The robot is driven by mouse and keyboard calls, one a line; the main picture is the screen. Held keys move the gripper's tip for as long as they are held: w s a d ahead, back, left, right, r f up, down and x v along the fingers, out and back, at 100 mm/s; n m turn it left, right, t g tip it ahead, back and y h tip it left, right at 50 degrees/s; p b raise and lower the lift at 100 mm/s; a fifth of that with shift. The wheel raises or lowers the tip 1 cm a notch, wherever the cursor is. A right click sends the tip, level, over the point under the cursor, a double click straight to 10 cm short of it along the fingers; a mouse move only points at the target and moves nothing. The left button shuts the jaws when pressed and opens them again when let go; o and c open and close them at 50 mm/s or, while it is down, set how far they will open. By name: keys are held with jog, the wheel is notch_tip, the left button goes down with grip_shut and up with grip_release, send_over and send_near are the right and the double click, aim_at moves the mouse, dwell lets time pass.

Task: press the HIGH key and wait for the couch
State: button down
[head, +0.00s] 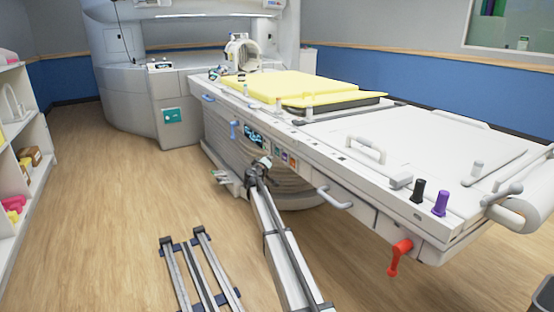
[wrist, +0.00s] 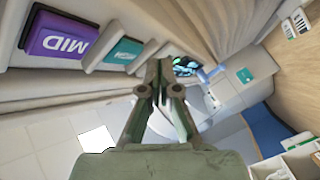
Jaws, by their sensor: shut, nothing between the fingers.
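The white couch (head: 400,150) has a row of coloured keys on its near side panel. In the wrist view a purple key marked MID (wrist: 62,42) sits beside a teal key (wrist: 123,52), whose lettering is too small to read. I cannot tell for sure which key is HIGH. My gripper (wrist: 160,66) is shut and empty, its fingertips just right of the teal key in the picture; contact cannot be told. In the head view my gripper (head: 264,162) is at the panel and partly hides the keys. A lit display (head: 254,137) is left of them.
A yellow pad (head: 270,86) lies on the couch by the magnet (head: 180,95). A grey handle (head: 333,198) and a red lever (head: 399,257) stick out from the couch side. Shelves (head: 20,150) stand at the left. Wooden floor between is mostly clear.

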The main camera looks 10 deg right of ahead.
jog(key=shift+s+a+b, duration=0.35)
jog(key=shift+a, duration=0.55)
jog(key=shift+s+a+b, duration=0.3)
jog(key=shift+a+b, duration=0.05)
jog(key=shift+a, duration=0.55)
jog(key=s+a+b, duration=0.2)
jog(key=a, duration=0.3)
jog(key=shift+a, duration=0.35)
dwell(2.2)
